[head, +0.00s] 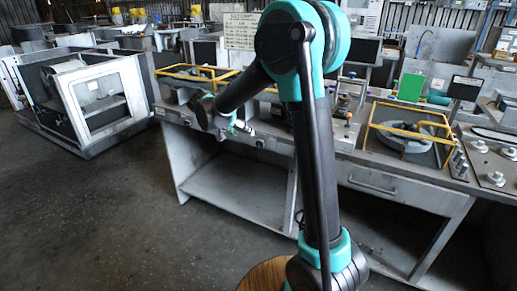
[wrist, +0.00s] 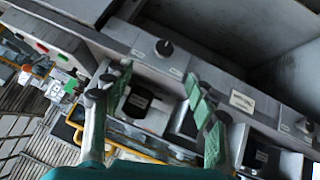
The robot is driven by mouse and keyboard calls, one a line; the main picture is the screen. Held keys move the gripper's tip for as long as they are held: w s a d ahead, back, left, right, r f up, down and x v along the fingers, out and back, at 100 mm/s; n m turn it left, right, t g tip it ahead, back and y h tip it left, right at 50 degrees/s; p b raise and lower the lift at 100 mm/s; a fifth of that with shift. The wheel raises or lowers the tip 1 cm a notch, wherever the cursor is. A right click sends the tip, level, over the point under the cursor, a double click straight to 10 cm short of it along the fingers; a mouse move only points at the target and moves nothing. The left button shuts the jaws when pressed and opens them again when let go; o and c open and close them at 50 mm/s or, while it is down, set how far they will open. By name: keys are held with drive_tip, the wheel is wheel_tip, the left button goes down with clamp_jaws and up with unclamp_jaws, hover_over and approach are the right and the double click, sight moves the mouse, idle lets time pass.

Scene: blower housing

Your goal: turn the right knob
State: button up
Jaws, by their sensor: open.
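A round black knob (wrist: 164,48) with a pale pointer mark sits on the grey bench's front panel in the wrist view. A second dark knob (wrist: 305,126) sits near the right edge there. The wrist view appears inverted relative to the head view, so the first knob seems to be the right one; it appears small in the head view (head: 260,143). My gripper (wrist: 158,75) is open and empty. Its green fingertips are spread on either side of the right knob's line and do not visibly touch it. In the head view my gripper (head: 242,127) is at the panel.
Yellow-framed fixtures (head: 408,137) stand on the bench top. A drawer front (head: 385,187) lies right of my arm, with open shelf space (head: 235,190) below the panel. A grey machine cabinet (head: 90,100) stands at left. The floor at front left is clear.

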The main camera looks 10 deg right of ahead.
sight(259, 143)
drive_tip(key=x, duration=1.1)
drive_tip(key=w+x, duration=0.1)
drive_tip(key=x, duration=0.4)
drive_tip(key=shift+w+a, duration=0.2)
drive_tip(key=shift+w, duration=0.05)
drive_tip(key=c, duration=1.2)
